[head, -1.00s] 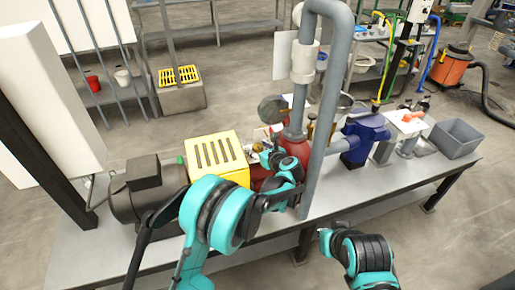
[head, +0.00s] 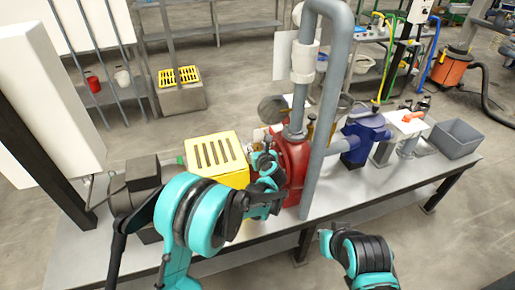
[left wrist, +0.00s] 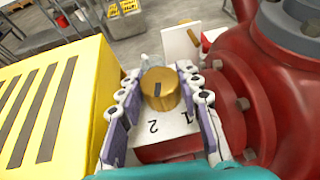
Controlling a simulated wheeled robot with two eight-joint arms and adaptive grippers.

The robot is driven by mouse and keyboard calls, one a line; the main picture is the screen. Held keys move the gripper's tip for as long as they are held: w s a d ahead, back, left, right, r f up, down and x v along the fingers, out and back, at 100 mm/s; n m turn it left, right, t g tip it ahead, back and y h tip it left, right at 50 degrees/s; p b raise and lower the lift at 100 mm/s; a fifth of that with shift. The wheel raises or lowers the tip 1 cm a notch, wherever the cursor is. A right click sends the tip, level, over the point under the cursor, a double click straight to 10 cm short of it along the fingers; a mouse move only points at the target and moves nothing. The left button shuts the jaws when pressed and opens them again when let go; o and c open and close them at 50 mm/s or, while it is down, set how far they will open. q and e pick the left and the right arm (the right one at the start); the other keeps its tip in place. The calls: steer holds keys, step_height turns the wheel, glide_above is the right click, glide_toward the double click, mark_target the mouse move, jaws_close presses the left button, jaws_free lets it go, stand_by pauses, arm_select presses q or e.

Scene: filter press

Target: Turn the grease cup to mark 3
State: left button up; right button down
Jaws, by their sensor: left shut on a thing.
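The grease cup (left wrist: 160,88) is a round brass cap with a dark line on its top, seen in the left wrist view. It stands over a pale plate (left wrist: 168,127) with the numerals 2 and 1 printed on it. The dark line runs roughly up and down the picture, its lower end toward the 2. No 3 shows. My left gripper (left wrist: 160,102) is shut on the cap, one finger on each side. In the head view my left gripper (head: 264,162) is between the yellow guard and the red pump; the cup is hard to make out there. My right gripper (head: 325,240) is low, its fingers barely visible.
The yellow slotted guard (head: 215,154) is close on the left of my left gripper, and the red pump housing (head: 294,165) close on the right. A tall grey pipe (head: 330,110) rises beside it. A blue valve (head: 362,137) and grey bin (head: 455,138) are farther right.

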arm_select(q)
steer(key=o, duration=1.2)
steer(key=v, duration=1.2)
